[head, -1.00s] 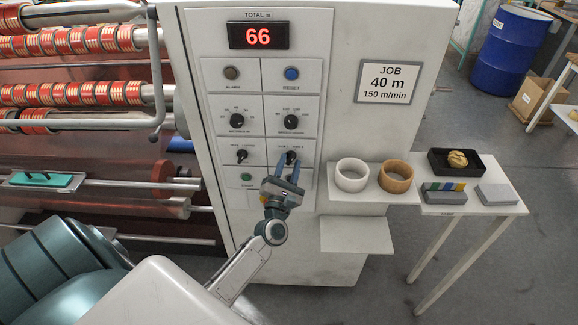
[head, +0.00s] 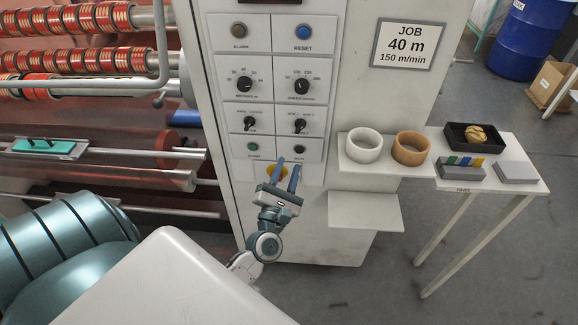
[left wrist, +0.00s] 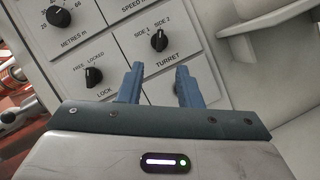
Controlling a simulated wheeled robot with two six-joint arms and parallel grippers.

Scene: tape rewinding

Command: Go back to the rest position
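My left gripper (head: 287,169) is in front of the lower part of the machine's control panel (head: 271,95), below the turret knob (head: 299,126). Its two blue fingers are apart with nothing between them; they also show in the left wrist view (left wrist: 155,86). In that view the turret knob (left wrist: 158,41) stands beyond the fingertips, clear of them, and the lock knob (left wrist: 93,76) is to the left. A yellow part (head: 269,171) under the panel is partly hidden by the gripper. My right gripper is not in view.
A shelf (head: 385,172) with a white ring (head: 363,147) and a brown ring (head: 410,149) juts out right of the gripper. A lower shelf (head: 365,212) is beneath. A side table (head: 515,158) stands further right. Rollers with red tape (head: 80,62) are at left.

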